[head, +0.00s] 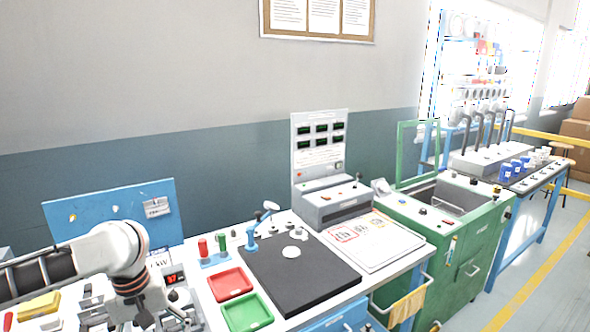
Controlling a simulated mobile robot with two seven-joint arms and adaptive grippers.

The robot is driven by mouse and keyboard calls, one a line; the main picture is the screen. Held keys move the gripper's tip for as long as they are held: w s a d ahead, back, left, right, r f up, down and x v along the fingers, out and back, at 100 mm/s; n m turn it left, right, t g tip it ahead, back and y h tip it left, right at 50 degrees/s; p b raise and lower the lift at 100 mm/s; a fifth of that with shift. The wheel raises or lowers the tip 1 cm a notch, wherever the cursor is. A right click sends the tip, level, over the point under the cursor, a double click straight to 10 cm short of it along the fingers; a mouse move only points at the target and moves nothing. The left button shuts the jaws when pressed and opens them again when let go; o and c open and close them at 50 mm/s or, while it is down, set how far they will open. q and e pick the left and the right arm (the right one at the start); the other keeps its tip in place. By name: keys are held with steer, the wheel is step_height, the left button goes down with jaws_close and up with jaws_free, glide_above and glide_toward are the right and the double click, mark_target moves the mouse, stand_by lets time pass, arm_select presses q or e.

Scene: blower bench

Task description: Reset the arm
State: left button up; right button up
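My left arm (95,255) comes in from the left, white and grey with a dark ribbed section. It bends downward at the wrist over the left part of the workbench. My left gripper (148,312) points down near the bottom edge of the head view. Its fingers are small and blend with the clutter below, so I cannot tell whether they are open or hold anything. My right arm and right gripper are not in view.
On the bench lie a red tray (230,284), a green tray (247,313) and a black mat (297,275) with a small blue stand (252,240). A grey instrument panel (319,150) stands behind. A green machine (455,245) is at right. Floor is clear at far right.

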arm_select(q)
steer(key=d+f+m+t+h, duration=0.2)
steer(key=d+f+m+h, duration=0.1)
steer(key=d+f, duration=0.6)
steer(key=d+f+m+t+h, duration=0.35)
steer(key=d+f, duration=0.25)
steer(key=d, duration=0.6)
steer(key=s+a+f+m+t+y, duration=0.2)
steer(key=s+a+f+t+y, duration=0.2)
steer(key=s+a+f, duration=0.9)
steer(key=s+a+y, duration=0.1)
steer(key=s, duration=0.2)
steer(key=shift+a+m, duration=0.35)
